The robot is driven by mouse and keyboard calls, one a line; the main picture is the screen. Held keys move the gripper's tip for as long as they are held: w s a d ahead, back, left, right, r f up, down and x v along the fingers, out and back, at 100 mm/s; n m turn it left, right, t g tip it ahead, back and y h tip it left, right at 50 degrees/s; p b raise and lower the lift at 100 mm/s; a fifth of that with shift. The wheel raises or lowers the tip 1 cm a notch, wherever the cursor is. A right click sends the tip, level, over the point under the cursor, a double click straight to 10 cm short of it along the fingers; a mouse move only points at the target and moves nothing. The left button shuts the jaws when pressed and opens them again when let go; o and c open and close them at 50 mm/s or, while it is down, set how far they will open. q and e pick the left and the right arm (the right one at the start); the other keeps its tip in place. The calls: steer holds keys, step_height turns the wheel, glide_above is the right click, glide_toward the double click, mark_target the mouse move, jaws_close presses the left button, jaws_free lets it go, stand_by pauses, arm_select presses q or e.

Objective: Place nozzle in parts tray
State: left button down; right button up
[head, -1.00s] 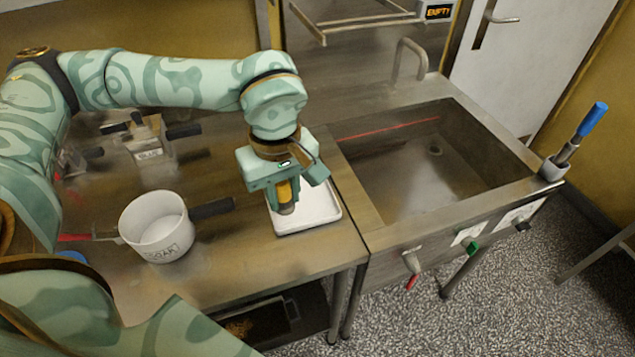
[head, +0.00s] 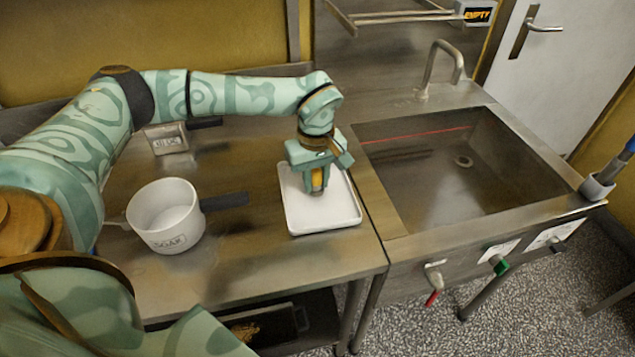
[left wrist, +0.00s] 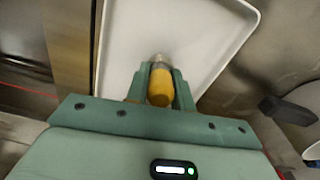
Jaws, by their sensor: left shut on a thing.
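The nozzle has a yellow-orange body and a grey metal tip, seen best in the left wrist view (left wrist: 159,88). My left gripper (head: 317,186) is shut on it, with a finger on each side of the yellow part. The parts tray (head: 330,217) is white, shallow and empty where I can see it, on the steel table left of the sink. The gripper and nozzle are over the tray's upper middle in the head view, with the nozzle pointing down. I cannot tell whether the tip touches the tray floor. My right gripper is not in view.
A white pot labelled SOAK (head: 166,228) stands left of the tray, its dark handle (head: 224,201) pointing towards the tray. A sink (head: 470,180) with a tap (head: 440,70) lies to the right. A labelled metal container (head: 167,139) is behind the pot.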

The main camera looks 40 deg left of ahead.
arm_select(q)
steer(key=shift+f, duration=0.45)
steer(key=shift+r, duration=0.15)
steer(key=c, duration=1.2)
jaws_free()
step_height(320, 180, up, 12)
steer(key=p, duration=0.3)
steer(key=shift+p, duration=0.35)
